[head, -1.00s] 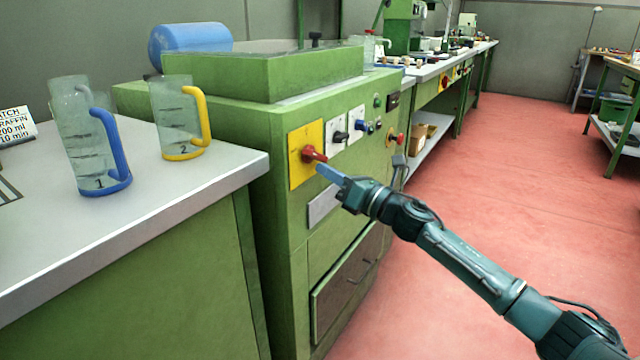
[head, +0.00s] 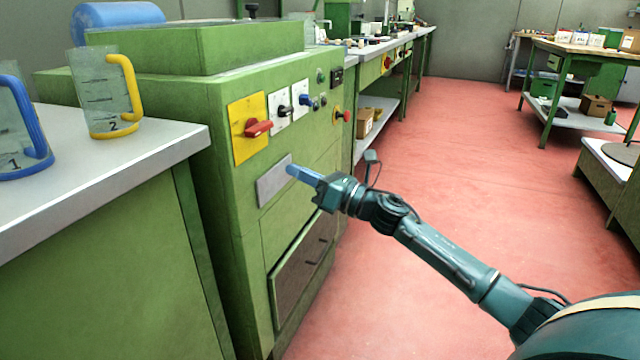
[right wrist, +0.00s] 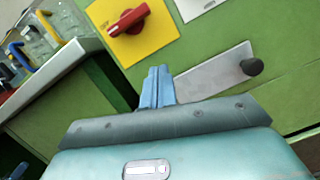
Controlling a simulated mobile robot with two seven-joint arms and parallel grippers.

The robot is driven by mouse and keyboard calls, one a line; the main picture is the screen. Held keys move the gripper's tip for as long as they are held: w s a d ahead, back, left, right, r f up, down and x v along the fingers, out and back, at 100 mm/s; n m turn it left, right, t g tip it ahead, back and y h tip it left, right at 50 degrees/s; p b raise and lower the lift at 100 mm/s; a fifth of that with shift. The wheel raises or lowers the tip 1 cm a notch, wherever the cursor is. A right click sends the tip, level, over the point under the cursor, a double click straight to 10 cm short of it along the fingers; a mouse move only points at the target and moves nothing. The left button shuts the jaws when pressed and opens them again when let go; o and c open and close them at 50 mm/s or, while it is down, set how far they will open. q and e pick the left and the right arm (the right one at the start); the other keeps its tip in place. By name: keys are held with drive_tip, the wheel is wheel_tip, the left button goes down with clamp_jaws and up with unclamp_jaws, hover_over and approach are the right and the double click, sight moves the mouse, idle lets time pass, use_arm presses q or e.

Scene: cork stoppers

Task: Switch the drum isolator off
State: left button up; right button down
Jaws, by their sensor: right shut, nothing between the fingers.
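The drum isolator is a red rotary handle (head: 258,128) on a yellow plate (head: 244,151) on the front of the green machine. In the head view the handle lies roughly level across the plate. The right wrist view shows the same red handle (right wrist: 129,19) above my fingers, on its yellow plate (right wrist: 150,40). My right gripper (head: 290,170) is shut and empty. It is below and to the right of the handle, apart from it, in front of a grey plate (head: 270,188). My left gripper is not in view.
Black (head: 284,110) and blue (head: 308,101) switches sit right of the isolator, with a red knob (head: 346,116) farther right. Jug 2 (head: 105,95) and jug 1 (head: 20,120) stand on the left bench.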

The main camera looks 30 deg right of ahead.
drive_tip(key=shift+v, duration=2.35)
drive_tip(key=shift+w, duration=0.1)
